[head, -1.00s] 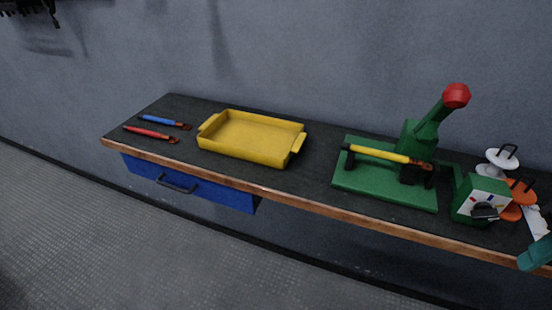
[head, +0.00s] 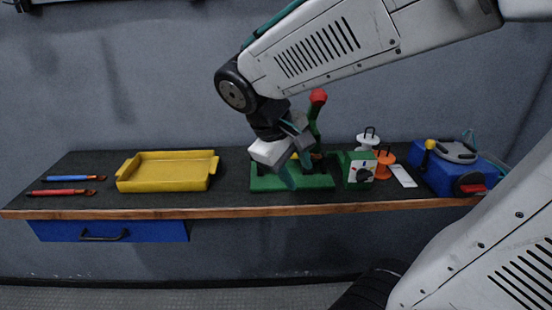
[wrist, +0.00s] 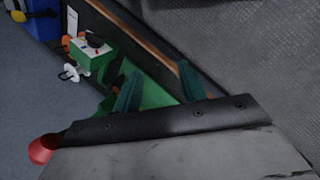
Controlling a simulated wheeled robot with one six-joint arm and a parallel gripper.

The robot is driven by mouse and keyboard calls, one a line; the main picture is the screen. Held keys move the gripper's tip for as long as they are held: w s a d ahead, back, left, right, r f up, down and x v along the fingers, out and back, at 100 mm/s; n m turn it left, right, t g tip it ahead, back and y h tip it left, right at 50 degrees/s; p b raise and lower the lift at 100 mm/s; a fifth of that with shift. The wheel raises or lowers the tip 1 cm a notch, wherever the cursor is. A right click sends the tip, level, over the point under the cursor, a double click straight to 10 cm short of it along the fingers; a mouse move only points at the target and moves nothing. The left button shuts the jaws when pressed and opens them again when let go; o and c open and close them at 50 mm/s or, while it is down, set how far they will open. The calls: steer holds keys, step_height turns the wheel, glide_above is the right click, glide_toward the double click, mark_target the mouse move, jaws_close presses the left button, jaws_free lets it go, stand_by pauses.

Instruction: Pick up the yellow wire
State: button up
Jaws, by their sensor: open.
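The yellow wire is mostly hidden in the head view; a small yellow bit (head: 295,156) shows behind my gripper, above the green base plate (head: 315,182) of the press. My gripper (head: 297,168) is in front of and over that press, with its teal fingers pointing down. In the wrist view the two teal fingers (wrist: 160,88) stand apart with nothing visible between them but part of the green base. The wire cannot be made out in the wrist view. I cannot tell how close the fingers are to it.
The press's red-knobbed lever (head: 318,97) rises just right of my gripper. A green box with a dial (head: 359,170), white and orange spools (head: 385,158) and a blue device (head: 440,172) stand to the right.

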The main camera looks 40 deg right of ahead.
steer(key=w+d+f+n+h, duration=0.1)
steer(key=w+f+n+h, duration=0.1)
steer(key=w, duration=0.4)
steer(key=w+d+f+n+t+h, duration=0.1)
steer(key=w+h, duration=0.2)
steer(key=w, duration=0.3)
steer(key=w+d+f+n+h, duration=0.2)
steer(key=w, duration=0.4)
steer(key=x, duration=0.6)
steer(key=shift+w+d+f, duration=0.15)
steer(key=shift+d+f, duration=0.05)
steer(key=shift+f, duration=0.3)
jaws_close()
